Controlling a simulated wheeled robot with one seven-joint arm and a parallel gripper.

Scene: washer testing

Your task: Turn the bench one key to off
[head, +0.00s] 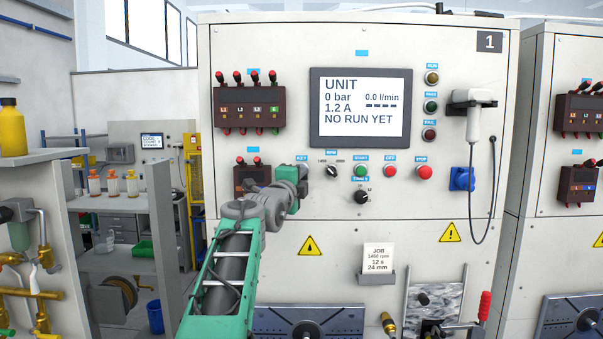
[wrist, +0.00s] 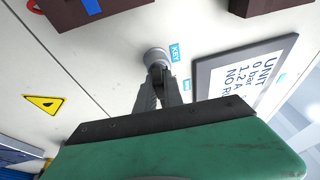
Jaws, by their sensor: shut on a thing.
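The bench one panel (head: 300,60) carries the number 1 at its top right. Its key switch sits under the blue KEY label (head: 302,158), and my arm hides most of it in the head view. In the wrist view the round key switch (wrist: 156,57) shows beside the KEY label (wrist: 174,52). My gripper (wrist: 158,75) is shut on the key at the switch, and its fingers cover the key itself. I cannot tell the key's angle. The screen (head: 360,107) is lit and reads "NO RUN YET".
Right of the key are the RPM knob (head: 331,171), green START button (head: 361,171), red OFF button (head: 390,171), red STOP button (head: 424,172) and timer knob (head: 362,197). A dark terminal block (head: 250,107) is above left. A handheld device (head: 473,115) hangs at right.

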